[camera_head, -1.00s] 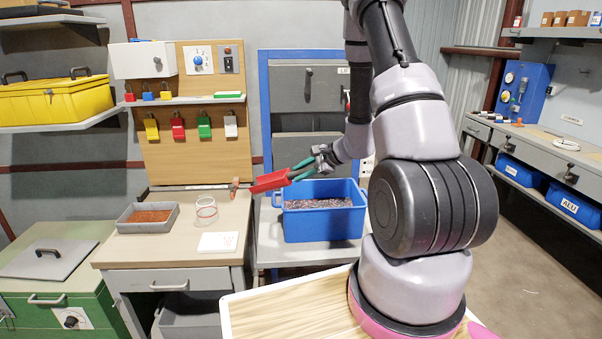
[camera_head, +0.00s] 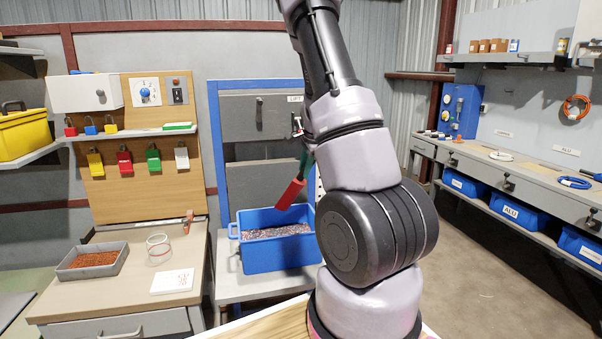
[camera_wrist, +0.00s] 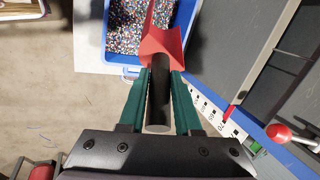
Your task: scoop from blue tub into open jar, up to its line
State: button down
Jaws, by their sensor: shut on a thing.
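My gripper (camera_wrist: 158,95) is shut on the dark handle of a red scoop (camera_wrist: 165,45). In the head view the red scoop (camera_head: 291,193) hangs tilted downward above the blue tub, and my arm hides most of the gripper. The blue tub (camera_head: 262,262) holds mixed coloured granules; it also shows in the wrist view (camera_wrist: 188,14), below and beyond the scoop. Whether the scoop holds anything cannot be told. The open clear jar (camera_head: 158,248), with a red line around it, stands on the wooden bench at left, apart from the gripper.
A backboard with coloured padlocks (camera_head: 124,160) rises behind. A grey cabinet with a blue frame (camera_head: 213,130) stands behind the tub.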

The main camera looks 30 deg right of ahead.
notch_tip(320, 180, down, 23)
jog(key=m+t+y, duration=0.1)
jog(key=t+y, duration=0.4)
jog(key=s+d+r+t+y, duration=0.1)
jog(key=r+t, duration=0.1)
jog(key=r, duration=0.3)
jog(key=s+d+r+m+t+y, duration=0.1)
jog(key=s+d+r+t, duration=0.1)
jog(key=r, duration=0.3)
jog(key=shift+r+y, duration=0.15)
jog(key=shift+y, duration=0.25)
dwell(3.5)
jog(key=shift+s+d, duration=0.1)
dwell(0.4)
